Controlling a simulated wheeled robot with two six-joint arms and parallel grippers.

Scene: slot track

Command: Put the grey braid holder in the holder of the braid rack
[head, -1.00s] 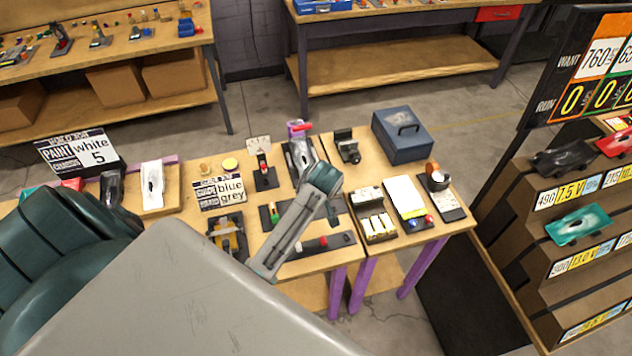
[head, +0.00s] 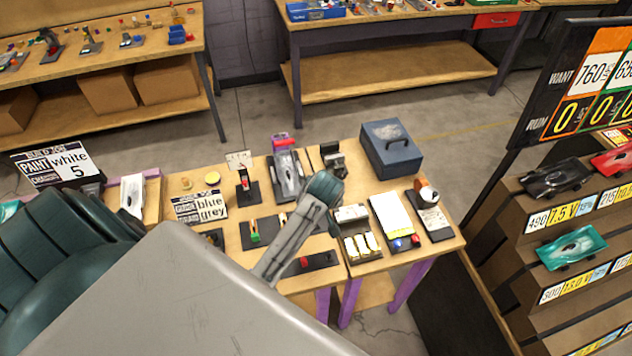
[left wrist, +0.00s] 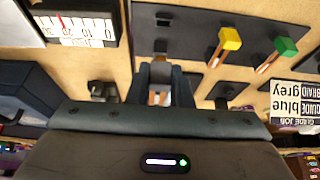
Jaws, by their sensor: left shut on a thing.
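My left gripper (left wrist: 158,84) is shut on a small grey piece with a copper strip below it, seen between the fingers in the left wrist view; I take it as the grey braid holder (left wrist: 157,97). The black braid rack (left wrist: 190,28) carries a yellow holder (left wrist: 230,40) and a green holder (left wrist: 286,46), each with a copper braid. An empty slot (left wrist: 161,46) shows on the rack just beyond my fingers, apart from them. In the head view the rack (head: 262,232) is partly covered by my left arm, and my fingertips are hidden. My right gripper is not in view.
A sign reading blue and grey (head: 200,207) stands left of the rack. A scale-like device (left wrist: 75,22), a blue box (head: 391,148) and a white pad (head: 392,215) are also on the bench. A black base with a red part (head: 305,262) lies near the front edge.

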